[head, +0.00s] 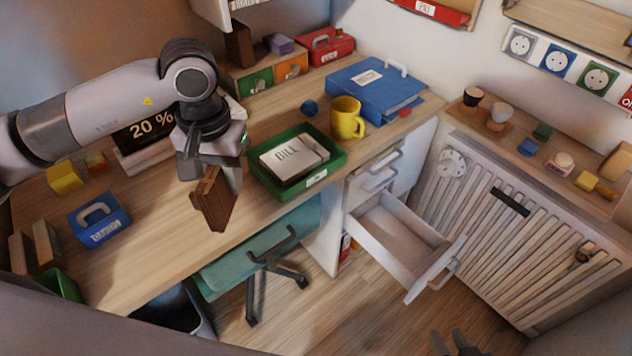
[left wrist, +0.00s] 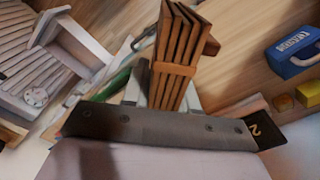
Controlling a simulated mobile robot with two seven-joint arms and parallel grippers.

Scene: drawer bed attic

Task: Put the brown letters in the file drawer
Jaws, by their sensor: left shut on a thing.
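My left gripper (head: 212,172) is shut on the brown letters (head: 214,203), a bundle of several thin brown pieces. It holds them in the air above the front edge of the desk, left of the green tray. The bundle also shows in the left wrist view (left wrist: 180,45), its slats pointing away from the camera. The file drawer (head: 400,236) is a white drawer pulled open below the desk's right end; its visible inside looks empty. It also shows in the left wrist view (left wrist: 75,45). My right gripper (head: 455,345) shows only as two dark, parted fingertips at the bottom edge, empty.
A green tray (head: 334,164) with a BILL paper stands near the desk's front edge. A yellow mug (head: 347,118) and a blue binder (head: 372,90) are behind it. A teal chair (head: 262,250) stands under the desk, left of the drawer. A ribbed radiator (head: 520,225) is right of it.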

